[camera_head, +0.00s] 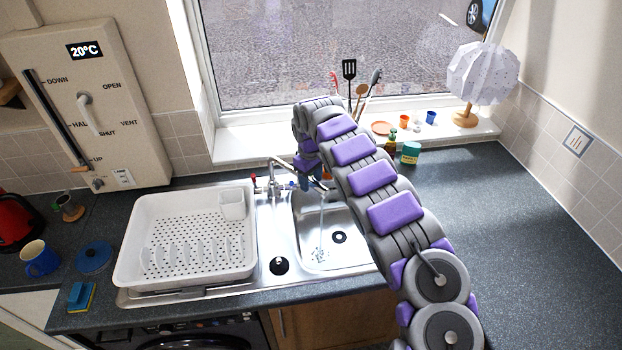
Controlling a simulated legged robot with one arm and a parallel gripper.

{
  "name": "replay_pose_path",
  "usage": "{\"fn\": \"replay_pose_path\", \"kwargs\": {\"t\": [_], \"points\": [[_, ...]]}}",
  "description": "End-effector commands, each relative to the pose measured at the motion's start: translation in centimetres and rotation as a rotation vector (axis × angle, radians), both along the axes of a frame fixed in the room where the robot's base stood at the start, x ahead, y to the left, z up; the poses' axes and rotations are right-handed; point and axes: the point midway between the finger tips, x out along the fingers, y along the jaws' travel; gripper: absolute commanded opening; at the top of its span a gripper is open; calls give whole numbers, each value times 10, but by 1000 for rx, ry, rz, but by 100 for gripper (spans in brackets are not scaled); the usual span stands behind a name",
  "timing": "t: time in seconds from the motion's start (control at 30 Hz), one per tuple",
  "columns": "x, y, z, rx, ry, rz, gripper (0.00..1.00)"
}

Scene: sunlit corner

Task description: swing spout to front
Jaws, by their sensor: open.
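The chrome tap (273,178) stands behind the sink, with a red-marked lever at its left and a blue-marked one at its right. Its spout (287,167) reaches right from the tap body toward my gripper. A stream of water falls into the steel basin (308,240). My arm arches in from the lower right, and its end bends down behind the basin. My gripper (312,183) is open at the spout's outer end. The arm hides part of the spout tip, and I cannot tell whether the fingers touch it.
A white dish rack (136,238) covers the drainer at left. A utensil pot with a black spatula (349,69) stands behind my arm. Small cups, a green tub (411,153) and a white lamp (482,73) are at the right back. The right worktop (540,260) is clear.

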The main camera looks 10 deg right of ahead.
Motion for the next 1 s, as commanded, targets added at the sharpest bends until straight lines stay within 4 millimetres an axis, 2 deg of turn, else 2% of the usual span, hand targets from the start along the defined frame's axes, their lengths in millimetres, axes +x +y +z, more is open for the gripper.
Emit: {"fn": "replay_pose_path", "kwargs": {"t": [0.13, 0.7, 1.0], "points": [[0, 0, 0, 0, 0, 0, 54], [0, 0, 0, -1, 1, 0, 0], [0, 0, 0, -1, 1, 0, 0]]}}
